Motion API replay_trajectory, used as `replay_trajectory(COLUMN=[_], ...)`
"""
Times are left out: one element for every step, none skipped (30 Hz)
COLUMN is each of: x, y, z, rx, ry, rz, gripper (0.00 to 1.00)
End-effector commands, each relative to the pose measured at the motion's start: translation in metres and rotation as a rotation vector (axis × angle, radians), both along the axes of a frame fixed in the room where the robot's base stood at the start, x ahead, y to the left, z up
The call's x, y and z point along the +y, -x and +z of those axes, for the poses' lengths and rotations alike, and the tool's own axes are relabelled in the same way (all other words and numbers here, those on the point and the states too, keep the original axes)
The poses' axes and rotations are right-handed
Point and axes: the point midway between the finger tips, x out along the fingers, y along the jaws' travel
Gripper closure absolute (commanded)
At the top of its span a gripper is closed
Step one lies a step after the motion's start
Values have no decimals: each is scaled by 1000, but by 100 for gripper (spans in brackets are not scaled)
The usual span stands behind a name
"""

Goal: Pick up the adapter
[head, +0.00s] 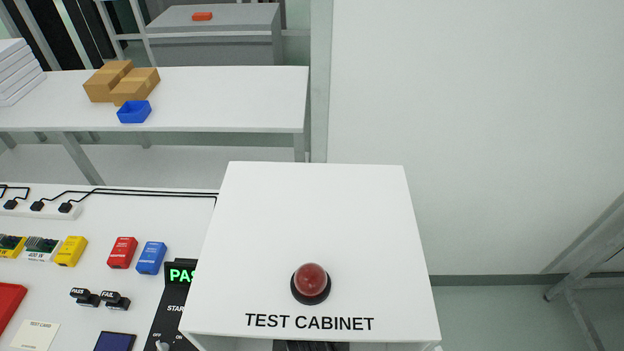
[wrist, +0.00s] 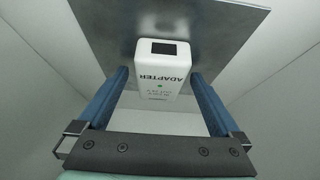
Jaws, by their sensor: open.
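The adapter (wrist: 163,69) is a white block with a dark square window and the printed word ADAPTER, seen in the wrist view. It rests on a grey metal plate (wrist: 222,35) inside a pale enclosure. My gripper (wrist: 160,82) is open, with one blue finger on each side of the adapter and a visible gap to each finger. In the head view neither the adapter nor my gripper can be made out; the white test cabinet (head: 312,215) takes up the middle there.
Pale walls (wrist: 285,60) stand close around the plate in the wrist view. In the head view, a red dome (head: 311,280) sits on the cabinet top. To its left, a bench (head: 150,215) carries red, blue and yellow blocks, small black items and a panel lit green.

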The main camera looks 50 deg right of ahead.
Motion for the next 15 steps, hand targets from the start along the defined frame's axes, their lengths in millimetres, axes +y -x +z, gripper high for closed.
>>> replay_trajectory(x=[-2, -2, -2, -2, -2, -2, -2, -2, -2, -2, -2, -2, -2, -2, -2], y=[-1, -2, -2, -2, -2, -2, -2, -2, -2, -2, -2, -2, -2, -2, -2], z=[0, -1, -2, -2, -2, -2, -3, -3, -2, -2, -2, -2, -2, -2, -2], rx=[-2, -2, -2, -2, -2, -2, -3, -3, -3, -3, -3, -3, -3, -3, -3], ry=[2, 2, 2, 2, 2, 2, 1, 1, 1, 1, 1, 1, 1, 1, 1], rz=[-1, -1, -1, -1, -1, -1, 0, 0, 0, 0, 0, 0, 0, 0, 0], gripper=[0, 0, 0, 0, 0, 0, 0, 0, 0, 4, 9, 16, 22, 27, 34])
